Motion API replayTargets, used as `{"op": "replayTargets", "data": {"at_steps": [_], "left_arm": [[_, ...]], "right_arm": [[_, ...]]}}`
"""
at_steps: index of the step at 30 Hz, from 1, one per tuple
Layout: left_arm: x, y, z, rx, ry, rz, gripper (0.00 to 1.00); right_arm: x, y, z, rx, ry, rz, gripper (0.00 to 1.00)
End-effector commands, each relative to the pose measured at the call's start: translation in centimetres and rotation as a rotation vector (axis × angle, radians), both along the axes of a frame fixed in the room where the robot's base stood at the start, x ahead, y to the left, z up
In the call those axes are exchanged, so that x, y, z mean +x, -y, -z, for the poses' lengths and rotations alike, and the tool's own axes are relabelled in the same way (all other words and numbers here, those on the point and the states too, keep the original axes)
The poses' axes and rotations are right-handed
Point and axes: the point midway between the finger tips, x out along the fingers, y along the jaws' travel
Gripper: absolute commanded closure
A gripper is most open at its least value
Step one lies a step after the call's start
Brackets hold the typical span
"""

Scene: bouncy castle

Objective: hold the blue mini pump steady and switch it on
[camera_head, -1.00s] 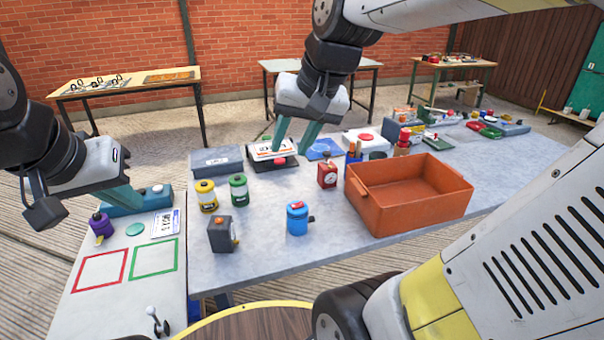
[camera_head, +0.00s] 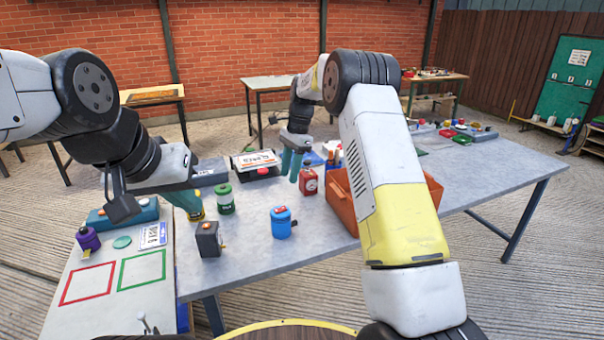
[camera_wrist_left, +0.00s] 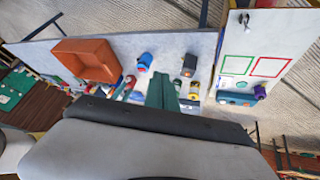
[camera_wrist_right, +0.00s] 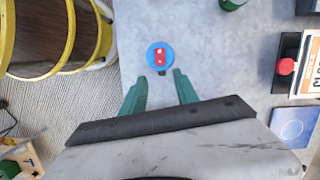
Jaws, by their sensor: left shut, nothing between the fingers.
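The blue mini pump (camera_head: 282,223) stands upright on the grey table, with a red switch on its top and a dark spout at its side. It also shows in the left wrist view (camera_wrist_left: 145,62) and from above in the right wrist view (camera_wrist_right: 160,57). My left gripper (camera_head: 192,210) is shut and empty, left of the pump, in front of the yellow canister. My right gripper (camera_head: 292,170) is open and empty, above the table behind the pump. In the right wrist view its fingers (camera_wrist_right: 160,82) point towards the pump, which lies just beyond the tips, untouched.
A dark grey box-shaped item (camera_head: 208,240), a green canister (camera_head: 224,199) and a red item (camera_head: 308,181) stand around the pump. An orange crate (camera_head: 342,201) is to the right, partly behind my right arm. A purple item (camera_head: 88,240) stands on the left side table.

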Motion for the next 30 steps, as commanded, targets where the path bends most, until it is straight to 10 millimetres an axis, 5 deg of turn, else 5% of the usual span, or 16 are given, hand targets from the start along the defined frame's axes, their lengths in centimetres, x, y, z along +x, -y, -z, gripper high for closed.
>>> {"op": "replayTargets", "data": {"at_steps": [1, 8, 14, 21, 30], "left_arm": [[0.0, 0.0, 0.0, 0.000, 0.000, 0.000, 0.96], [2.3, 0.3, 0.3, -0.009, 0.017, -0.004, 0.51], [9.0, 1.3, 1.7, -0.032, 0.078, -0.018, 0.14], [17.5, 2.9, 4.8, -0.049, 0.176, -0.040, 0.14], [25.9, 5.4, 10.7, -0.045, 0.304, -0.055, 0.14]], "right_arm": [[0.3, -0.3, 0.8, -0.003, -0.012, 0.012, 0.64], [0.5, -0.5, 1.4, -0.007, -0.024, 0.028, 0.64], [0.5, -0.5, 1.4, -0.007, -0.023, 0.027, 0.64], [0.5, -0.4, 1.4, -0.006, -0.023, 0.026, 0.64], [0.5, -0.4, 1.4, -0.006, -0.023, 0.026, 0.64]]}}
